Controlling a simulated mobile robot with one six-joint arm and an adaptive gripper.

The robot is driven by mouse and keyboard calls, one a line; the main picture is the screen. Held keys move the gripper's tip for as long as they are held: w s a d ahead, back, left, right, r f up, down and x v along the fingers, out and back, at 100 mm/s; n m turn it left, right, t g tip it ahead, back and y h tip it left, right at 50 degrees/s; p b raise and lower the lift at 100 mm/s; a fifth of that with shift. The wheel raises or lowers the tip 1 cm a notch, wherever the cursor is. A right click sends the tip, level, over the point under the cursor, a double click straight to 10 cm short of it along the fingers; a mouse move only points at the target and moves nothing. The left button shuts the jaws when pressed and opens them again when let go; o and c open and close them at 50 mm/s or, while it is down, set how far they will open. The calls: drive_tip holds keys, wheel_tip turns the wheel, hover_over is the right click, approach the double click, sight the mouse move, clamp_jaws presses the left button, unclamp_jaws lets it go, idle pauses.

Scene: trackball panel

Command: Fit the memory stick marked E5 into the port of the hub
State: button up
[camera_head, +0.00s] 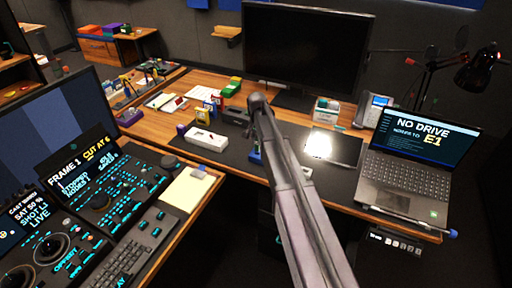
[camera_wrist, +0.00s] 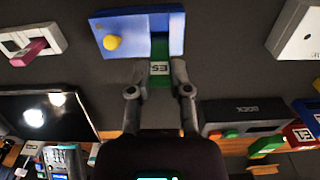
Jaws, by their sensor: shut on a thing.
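In the wrist view my gripper (camera_wrist: 158,72) is shut on a green memory stick (camera_wrist: 159,69) with a pale label, too small to read surely. The stick lies at the edge of a blue box (camera_wrist: 108,40) with a yellow knob, in line with a darker green strip on it. I cannot tell whether the stick's end is inside the box or only above it. The box may be the hub; no name shows on it. In the head view my arm hides the gripper and stick; a bit of blue (camera_head: 256,157) shows beside the arm.
A white box with a pink stick (camera_wrist: 36,52) and another white box (camera_wrist: 299,30) flank the blue one. A dark dock (camera_wrist: 245,112) and coloured blocks are nearby. A tablet (camera_head: 332,147) and laptop (camera_head: 405,175), whose screen names E1, lie to the right.

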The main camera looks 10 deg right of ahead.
sight(257, 151)
drive_tip(key=shift+f+b, duration=1.15)
drive_tip(key=shift+f, duration=0.25)
drive_tip(key=shift+f, duration=0.2)
drive_tip(key=o, duration=0.7)
drive_tip(key=shift+o, duration=0.2)
drive_tip(key=shift+r, duration=0.25)
wheel_tip(257, 151, up, 12)
drive_tip(key=p, duration=1.2)
drive_tip(key=shift+s, duration=0.1)
drive_tip(key=s+n, duration=0.7)
drive_tip(key=s, duration=2.2)
drive_tip(key=shift+a, duration=0.2)
